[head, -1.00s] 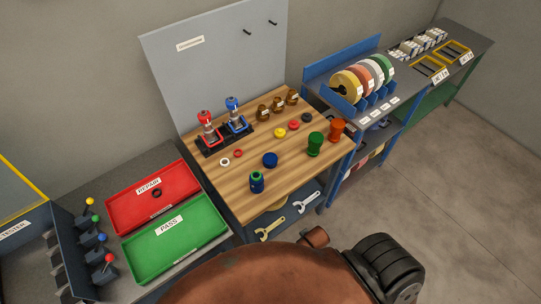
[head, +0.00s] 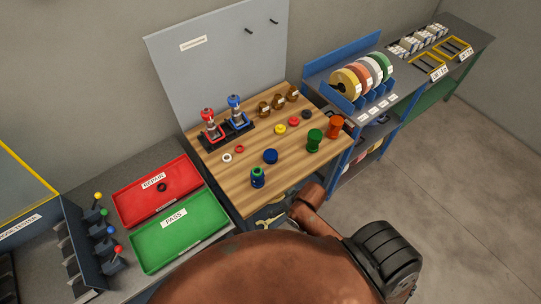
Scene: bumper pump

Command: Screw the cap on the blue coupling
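A blue coupling (head: 257,179) with a green top stands upright near the front edge of the wooden bench top (head: 215,172). A round blue cap (head: 270,157) lies on the wood just behind it and a little to the right, apart from it. Neither of my grippers can be made out in the head view. A rust-brown part of my body fills the bottom, and a brown arm part (head: 311,202) shows at the bench's front edge, right of the coupling.
Red and blue pump units (head: 211,129) stand at the back left of the bench. Green (head: 314,141) and orange (head: 335,127) spool-shaped parts stand at the right. Small rings and caps lie mid-bench. Red (head: 155,188) and green (head: 178,234) trays are to the left.

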